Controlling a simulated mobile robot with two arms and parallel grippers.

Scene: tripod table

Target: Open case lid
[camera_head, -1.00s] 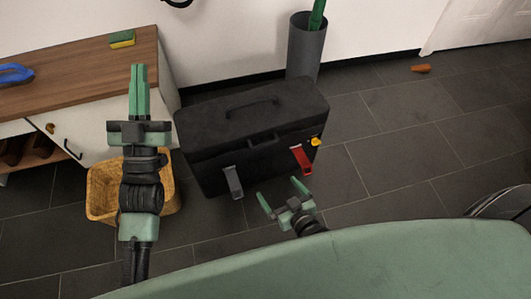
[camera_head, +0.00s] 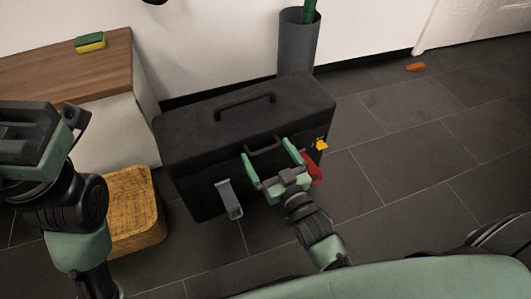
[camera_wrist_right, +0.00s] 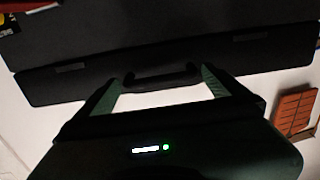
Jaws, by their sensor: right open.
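The black case (camera_head: 195,180) stands on the floor with its lid (camera_head: 190,122) down and a carry handle (camera_head: 245,104) on top. A grey latch (camera_head: 228,200) and a red latch (camera_head: 314,170) hang out from its front. My right gripper (camera_head: 270,160) is open at the case front, its fingers either side of the front handle (camera_head: 264,147). In the right wrist view the front handle (camera_wrist_right: 160,76) lies between the spread fingertips; I cannot tell if they touch it. My left gripper (camera_head: 38,135) is at the left edge, its fingers not clearly visible.
A wooden-topped cabinet (camera_head: 60,75) with a sponge (camera_head: 90,42) stands behind left. A wicker basket (camera_head: 135,210) is left of the case. A grey bin (camera_head: 299,45) stands behind it. The tiled floor to the right is mostly clear.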

